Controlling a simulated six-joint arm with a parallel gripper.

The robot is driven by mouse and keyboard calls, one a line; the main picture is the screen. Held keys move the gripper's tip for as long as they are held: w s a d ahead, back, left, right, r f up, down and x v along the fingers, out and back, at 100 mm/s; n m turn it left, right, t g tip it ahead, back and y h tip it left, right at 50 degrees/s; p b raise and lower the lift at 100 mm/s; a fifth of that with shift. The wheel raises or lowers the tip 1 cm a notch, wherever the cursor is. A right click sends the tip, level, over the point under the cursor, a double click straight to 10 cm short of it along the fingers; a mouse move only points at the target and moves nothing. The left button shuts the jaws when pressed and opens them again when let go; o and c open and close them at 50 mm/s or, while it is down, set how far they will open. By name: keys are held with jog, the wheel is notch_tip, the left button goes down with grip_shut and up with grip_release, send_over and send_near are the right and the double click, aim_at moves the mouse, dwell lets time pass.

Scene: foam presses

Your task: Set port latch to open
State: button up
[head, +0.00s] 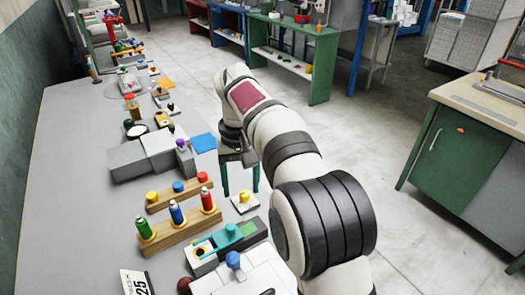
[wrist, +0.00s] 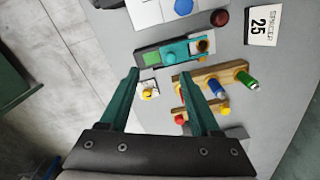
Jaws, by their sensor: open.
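The port latch looks to be the grey block with a teal slider (head: 228,239) near the bench's right edge in the head view. A green patch (head: 248,229) lies at one end and a yellow-ringed opening (head: 203,248) at the other. In the wrist view the teal slider (wrist: 180,51) lies beyond my fingertips, with the green patch (wrist: 152,58) on its left and the opening on its right. My gripper (wrist: 159,76) is open and empty, its teal fingers pointing toward the block without visible contact. It also shows in the head view (head: 241,190).
A small white plate with a yellow knob (wrist: 149,90) shows between my fingers. Wooden racks with coloured spools (head: 180,232) stand beside the block. A white panel with a blue knob (head: 233,260), a dark red ball (wrist: 220,17) and a number card (wrist: 262,26) lie close by.

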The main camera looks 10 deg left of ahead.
jog(key=n, duration=0.1)
send_over(230, 226)
notch_tip(230, 226, down, 2)
notch_tip(230, 226, down, 16)
jog(key=shift+d, duration=0.1)
grip_shut()
dwell(1.2)
